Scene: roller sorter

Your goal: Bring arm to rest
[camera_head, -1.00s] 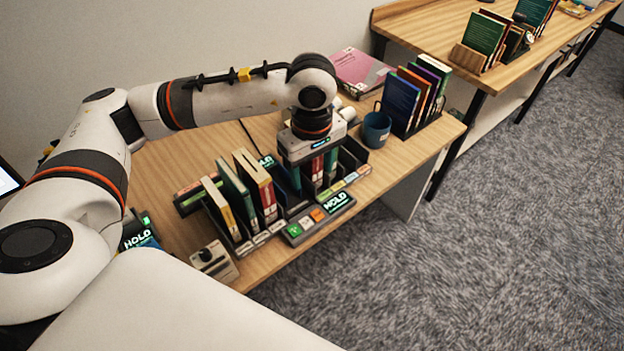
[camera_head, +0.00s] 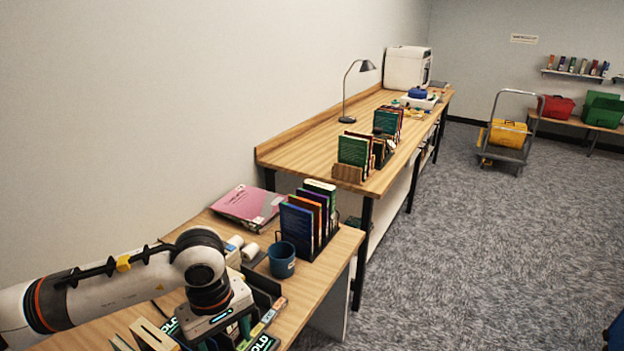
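My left arm (camera_head: 110,290) comes in from the left and reaches over the near wooden table. My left gripper (camera_head: 222,338) points down over the dark sorter (camera_head: 262,287) at the bottom of the view. Its fingertips are low and partly hidden, so I cannot tell whether it is open or shut or holds anything. My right arm and gripper are not in view.
A longer table (camera_head: 320,150) with books and a lamp (camera_head: 350,92) lies behind.

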